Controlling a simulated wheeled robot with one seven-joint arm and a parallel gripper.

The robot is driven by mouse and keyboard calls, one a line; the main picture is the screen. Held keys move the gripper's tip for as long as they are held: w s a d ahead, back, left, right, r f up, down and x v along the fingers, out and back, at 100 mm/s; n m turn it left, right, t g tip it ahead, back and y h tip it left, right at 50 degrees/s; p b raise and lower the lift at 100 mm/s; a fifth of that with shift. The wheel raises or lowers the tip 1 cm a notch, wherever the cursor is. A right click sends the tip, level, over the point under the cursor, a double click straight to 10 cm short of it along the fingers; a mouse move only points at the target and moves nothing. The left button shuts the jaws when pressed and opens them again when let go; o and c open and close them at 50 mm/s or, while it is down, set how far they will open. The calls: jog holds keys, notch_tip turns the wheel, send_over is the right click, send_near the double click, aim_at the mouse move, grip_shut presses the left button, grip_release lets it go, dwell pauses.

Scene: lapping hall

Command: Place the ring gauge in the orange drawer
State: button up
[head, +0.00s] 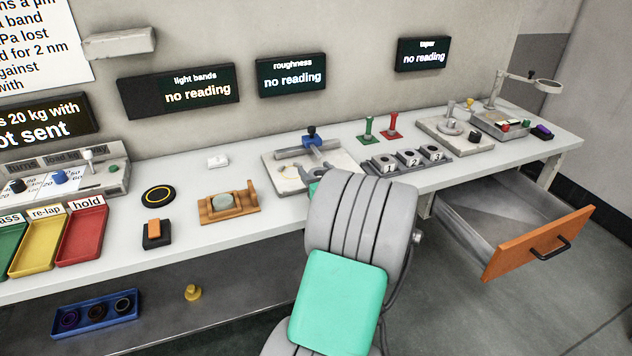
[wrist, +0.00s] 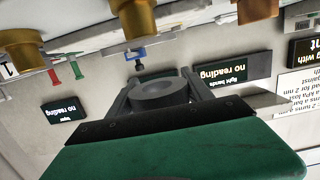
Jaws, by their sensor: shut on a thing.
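In the wrist view my gripper (wrist: 158,78) is shut on a dark grey ring (wrist: 162,95), which appears to be the ring gauge. The ring sits between the two fingers, with its round hole partly showing. In the head view my arm hides the gripper and the ring. The orange drawer (head: 537,243) is pulled open under the right part of the bench, to the right of my arm. Its grey inside shows no object in the visible part.
Coloured trays (head: 81,235) stand at the left. A blue tray with several rings (head: 95,312) lies below. Floor right of my arm is clear.

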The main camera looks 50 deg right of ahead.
jog(key=f, duration=0.1)
jog(key=w+d+f, duration=0.1)
jog(key=f, duration=0.1)
jog(key=f+b, duration=0.1)
jog(key=shift+w+d+f, duration=0.15)
jog(key=shift+d+f, duration=0.1)
jog(key=shift+f, duration=0.1)
jog(key=shift+f, duration=0.25)
jog(key=o, duration=1.6)
jog(key=shift+r, duration=0.1)
